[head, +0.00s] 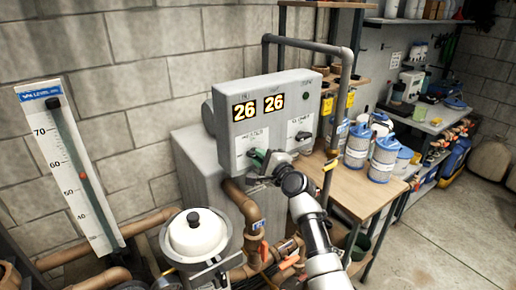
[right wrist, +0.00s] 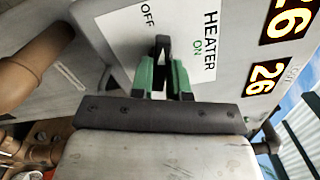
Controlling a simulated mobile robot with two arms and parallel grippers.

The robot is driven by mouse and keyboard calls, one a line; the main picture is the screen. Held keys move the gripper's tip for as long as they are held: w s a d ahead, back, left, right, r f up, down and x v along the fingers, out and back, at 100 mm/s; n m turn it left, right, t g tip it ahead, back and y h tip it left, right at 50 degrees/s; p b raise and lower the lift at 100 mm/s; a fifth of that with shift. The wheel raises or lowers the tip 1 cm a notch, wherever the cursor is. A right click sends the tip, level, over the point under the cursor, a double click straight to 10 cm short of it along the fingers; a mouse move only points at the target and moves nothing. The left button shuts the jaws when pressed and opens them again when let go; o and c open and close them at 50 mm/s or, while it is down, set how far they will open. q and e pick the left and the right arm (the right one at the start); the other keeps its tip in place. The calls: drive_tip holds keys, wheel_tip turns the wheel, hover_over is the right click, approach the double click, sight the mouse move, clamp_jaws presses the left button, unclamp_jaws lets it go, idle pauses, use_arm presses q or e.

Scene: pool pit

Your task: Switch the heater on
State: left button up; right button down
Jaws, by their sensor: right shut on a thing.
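The grey control box (head: 240,150) stands in the middle of the head view with two lit displays, both reading 26. Its lower left has the white HEATER label (right wrist: 124,38), marked ON and OFF in the right wrist view. The black heater switch handle (right wrist: 162,48) sticks out of this label. My right gripper (head: 258,156) is at the label, and its green-padded fingers in the right wrist view (right wrist: 163,78) are shut on the handle. The fingers partly hide the handle, so I cannot tell which setting it is at. My left gripper is not in view.
A second switch (head: 302,137) sits on the box to the right. Brown pipes (head: 246,206) and a white-lidded pot (head: 195,235) are below. A water level gauge (head: 75,175) stands left. A wooden table (head: 352,188) with blue-lidded jars is right.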

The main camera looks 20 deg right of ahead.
drive_tip(key=m+p, duration=0.1)
drive_tip(key=m, duration=0.1)
drive_tip(key=m+p, duration=0.4)
drive_tip(key=shift+r+m, duration=0.25)
drive_tip(key=shift+m, duration=0.05)
drive_tip(key=shift+f+m, duration=0.25)
drive_tip(key=shift+m, duration=0.85)
drive_tip(key=shift+f+m, duration=0.1)
drive_tip(key=shift+m, duration=0.6)
drive_tip(key=m, duration=0.4)
drive_tip(key=c, duration=1)
unclamp_jaws()
